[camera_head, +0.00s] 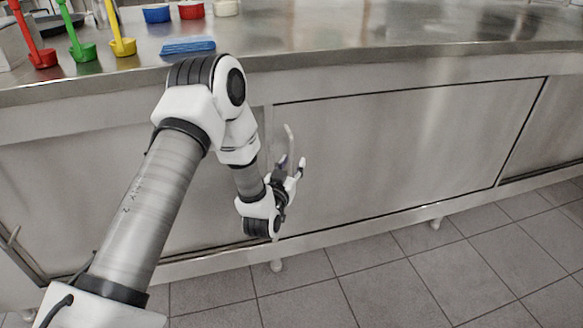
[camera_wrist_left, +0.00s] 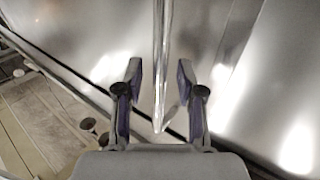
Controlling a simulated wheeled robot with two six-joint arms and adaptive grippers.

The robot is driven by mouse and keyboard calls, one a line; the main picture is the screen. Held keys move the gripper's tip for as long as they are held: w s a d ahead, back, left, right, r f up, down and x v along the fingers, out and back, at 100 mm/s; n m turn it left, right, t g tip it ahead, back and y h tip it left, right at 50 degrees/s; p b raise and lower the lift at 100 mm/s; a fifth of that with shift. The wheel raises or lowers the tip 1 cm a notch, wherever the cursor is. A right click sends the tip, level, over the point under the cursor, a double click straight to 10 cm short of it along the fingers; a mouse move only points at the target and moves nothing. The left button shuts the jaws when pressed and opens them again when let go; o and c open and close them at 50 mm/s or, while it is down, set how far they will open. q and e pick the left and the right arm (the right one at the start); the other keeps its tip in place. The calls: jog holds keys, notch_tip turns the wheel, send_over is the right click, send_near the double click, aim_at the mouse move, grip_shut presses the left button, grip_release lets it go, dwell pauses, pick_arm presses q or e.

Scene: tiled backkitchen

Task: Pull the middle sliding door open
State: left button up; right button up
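The middle sliding door (camera_head: 390,145) is a flat steel panel under the counter, with a dark line along its top edge. Its handle (camera_head: 290,137) is a slim upright bar near the panel's left edge. My left gripper (camera_head: 292,166) is at the lower part of this handle, with its fingers apart. In the left wrist view the handle (camera_wrist_left: 161,40) runs down between the two open fingers of my left gripper (camera_wrist_left: 160,70). The fingers show a gap on both sides of the bar, and nothing is gripped. My right gripper is out of view.
The steel counter (camera_head: 350,45) overhangs the doors. It holds red, green and yellow scoops (camera_head: 82,50), a blue cloth (camera_head: 188,46) and small coloured tubs (camera_head: 157,13) at the left. The tiled floor (camera_head: 400,275) in front is clear. Short cabinet feet (camera_head: 276,265) stand below.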

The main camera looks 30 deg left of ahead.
pick_arm(q)
grip_shut()
jog(key=shift+d, duration=0.15)
